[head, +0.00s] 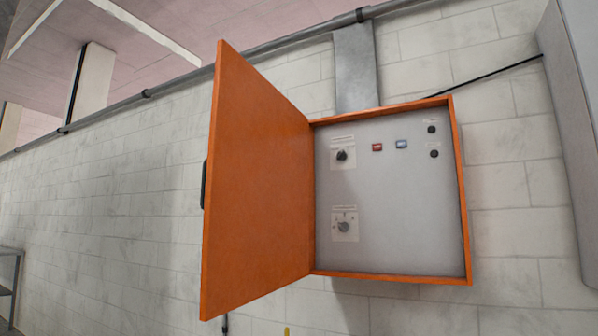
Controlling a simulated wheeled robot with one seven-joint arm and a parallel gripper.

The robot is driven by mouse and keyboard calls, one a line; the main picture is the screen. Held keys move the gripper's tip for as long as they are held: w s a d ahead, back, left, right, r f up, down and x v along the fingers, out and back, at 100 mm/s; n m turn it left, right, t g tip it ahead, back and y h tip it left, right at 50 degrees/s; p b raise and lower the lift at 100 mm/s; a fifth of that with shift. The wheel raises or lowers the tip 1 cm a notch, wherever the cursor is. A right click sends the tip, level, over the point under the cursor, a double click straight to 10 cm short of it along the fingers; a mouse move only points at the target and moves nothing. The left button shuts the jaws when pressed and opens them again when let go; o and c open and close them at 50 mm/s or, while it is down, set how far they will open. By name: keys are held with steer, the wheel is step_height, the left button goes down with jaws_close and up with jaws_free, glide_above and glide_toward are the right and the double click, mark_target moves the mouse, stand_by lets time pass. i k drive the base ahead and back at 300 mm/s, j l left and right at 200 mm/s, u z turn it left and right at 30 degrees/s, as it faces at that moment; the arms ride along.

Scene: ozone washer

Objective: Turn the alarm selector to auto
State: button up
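An orange control box (458,190) hangs on the wall with its door (258,180) swung open to the left. Inside is a pale grey panel (405,215). A black rotary knob (342,155) sits on a labelled plate at the panel's upper left. A grey rotary knob (344,227) sits on another labelled plate at the lower left. The labels are too small to read, so I cannot tell which knob is the alarm selector or its setting. My gripper is not in view.
A red indicator or button (377,147) and a blue one (401,144) sit near the panel's top. Two small black round parts (432,129) are at the upper right. A grey cabinet (575,130) stands at the right edge. A shelf (10,275) is at far left.

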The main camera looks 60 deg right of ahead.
mark_target(341, 156)
steer(key=l+z, duration=0.2)
steer(key=l, duration=0.3)
steer(key=z, duration=0.6)
